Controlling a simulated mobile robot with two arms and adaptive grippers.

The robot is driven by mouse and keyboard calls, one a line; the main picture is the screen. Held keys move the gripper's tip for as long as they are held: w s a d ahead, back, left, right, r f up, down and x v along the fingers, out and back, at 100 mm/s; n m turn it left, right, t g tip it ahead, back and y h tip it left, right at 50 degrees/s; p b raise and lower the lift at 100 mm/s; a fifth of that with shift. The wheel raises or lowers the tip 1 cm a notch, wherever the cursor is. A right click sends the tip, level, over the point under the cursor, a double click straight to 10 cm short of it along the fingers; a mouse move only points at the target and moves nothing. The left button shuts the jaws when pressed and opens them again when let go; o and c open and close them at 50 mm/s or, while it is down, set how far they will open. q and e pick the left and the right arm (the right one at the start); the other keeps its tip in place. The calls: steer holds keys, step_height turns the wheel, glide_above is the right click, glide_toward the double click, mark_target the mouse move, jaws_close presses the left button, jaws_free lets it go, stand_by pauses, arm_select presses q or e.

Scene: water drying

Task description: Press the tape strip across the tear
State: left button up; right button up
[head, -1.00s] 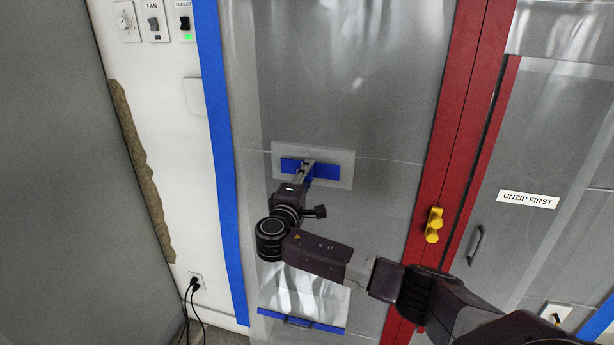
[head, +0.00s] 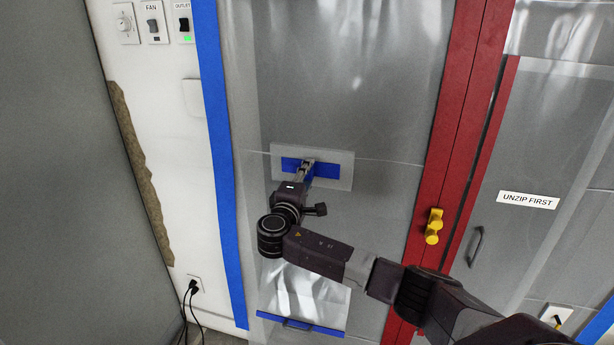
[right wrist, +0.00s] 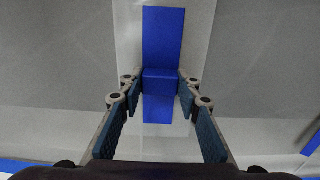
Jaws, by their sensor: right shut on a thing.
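The blue tape strip (head: 325,170) lies level across a pale rectangular patch (head: 343,157) on the clear plastic sheet (head: 350,90). My right gripper (head: 307,168) is at the middle of the strip. In the right wrist view, the strip (right wrist: 162,35) runs up and down the picture, and the fingers of my right gripper (right wrist: 161,82) are closed on a raised blue part at its middle. I cannot make out the tear; the strip and gripper cover the middle of the patch. Whether the strip lies flat on the sheet all along is unclear. My left gripper is out of view.
A red zip frame (head: 452,150) with yellow pulls (head: 433,226) stands right of the patch. Blue tape (head: 216,140) edges the sheet at left. A flap with a blue lower band (head: 301,322) hangs below. A label (head: 528,200) reads "UNZIP FIRST".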

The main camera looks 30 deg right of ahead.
steer(key=shift+r, duration=0.1)
steer(key=o, duration=0.9)
